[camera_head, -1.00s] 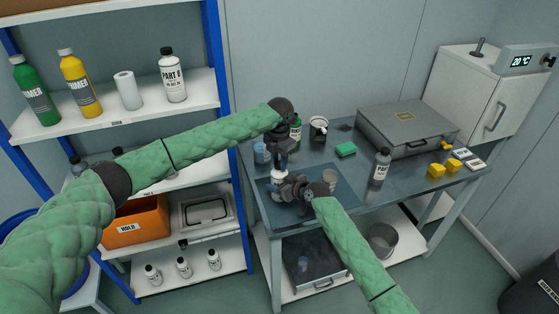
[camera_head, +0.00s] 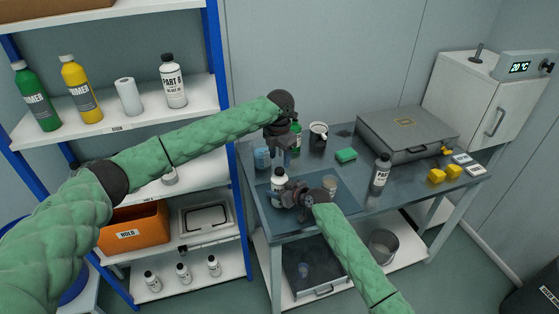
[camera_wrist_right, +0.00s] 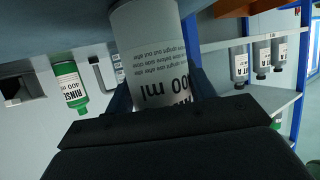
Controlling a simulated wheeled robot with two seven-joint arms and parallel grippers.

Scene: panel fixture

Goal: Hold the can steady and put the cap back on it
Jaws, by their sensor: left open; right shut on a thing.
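The can (camera_head: 278,187) is white and stands upright on the dark mat (camera_head: 345,205) near the bench's front left. It also shows large in the right wrist view (camera_wrist_right: 150,45), with printing on its label. My right gripper (camera_head: 288,193) is shut on the can's body from the right. The dark cap (camera_head: 278,171) shows at the can's top; whether it is fully seated cannot be told. My left gripper (camera_head: 279,153) is open above the can, apart from the cap, pointing down.
A grey case (camera_head: 405,133) fills the back right.

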